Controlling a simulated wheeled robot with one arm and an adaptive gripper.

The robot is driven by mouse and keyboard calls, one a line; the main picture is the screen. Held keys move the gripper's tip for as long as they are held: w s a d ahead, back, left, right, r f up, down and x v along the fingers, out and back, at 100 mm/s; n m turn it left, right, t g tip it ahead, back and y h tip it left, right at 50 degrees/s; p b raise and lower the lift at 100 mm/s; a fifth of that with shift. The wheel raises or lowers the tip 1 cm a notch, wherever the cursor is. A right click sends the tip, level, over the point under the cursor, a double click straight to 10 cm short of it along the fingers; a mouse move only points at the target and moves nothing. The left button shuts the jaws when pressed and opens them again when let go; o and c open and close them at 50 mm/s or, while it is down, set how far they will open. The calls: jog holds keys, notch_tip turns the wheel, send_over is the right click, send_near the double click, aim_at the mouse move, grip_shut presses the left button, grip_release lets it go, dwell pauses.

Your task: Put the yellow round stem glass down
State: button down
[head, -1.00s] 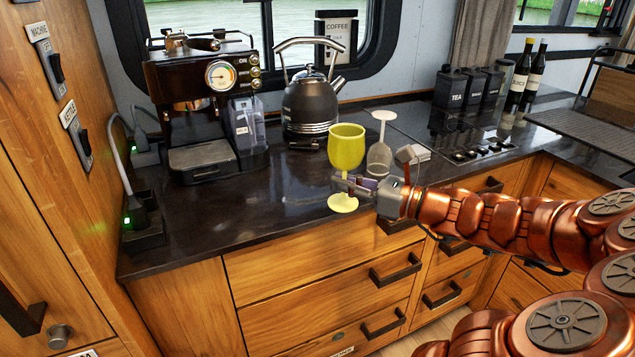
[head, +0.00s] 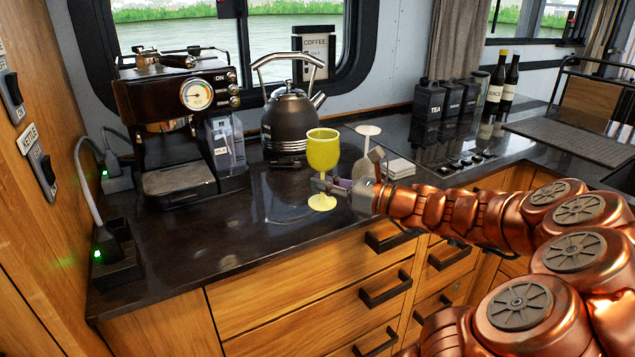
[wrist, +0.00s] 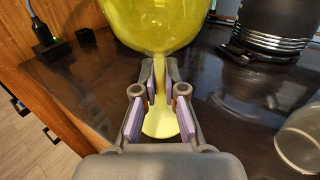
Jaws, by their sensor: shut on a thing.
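The yellow round stem glass (head: 322,150) is upright over the dark counter near its front edge. My gripper (head: 326,184) is shut on its stem from the right. In the wrist view the bowl of the yellow glass (wrist: 160,22) is at the top, and the stem runs between the purple-padded fingers of my gripper (wrist: 160,85). The foot of the glass shows below the fingers, close to the counter. I cannot tell whether it touches the surface.
A clear glass (head: 362,160) stands upside down just behind my gripper, with white square pieces (head: 398,168) beside it. A kettle (head: 290,118) and coffee machine (head: 180,120) stand behind and left. The counter (head: 235,215) left of the glass is clear.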

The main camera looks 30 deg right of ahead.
jog(key=w+d, duration=0.1)
jog(key=w, duration=0.1)
jog(key=w+d, duration=0.1)
jog(key=w, duration=0.1)
jog(key=w+d, duration=0.1)
jog(key=w, duration=0.2)
jog(key=shift+d+f+p, duration=0.1)
jog(key=shift+f+p, duration=0.2)
jog(key=shift+f, duration=1.8)
jog(key=shift+f, duration=0.15)
jog(key=c, duration=1.3)
grip_release()
jog(key=shift+o, duration=0.2)
jog(key=shift+r, duration=0.2)
jog(key=v, duration=1.2)
jog(key=shift+d+f, duration=0.1)
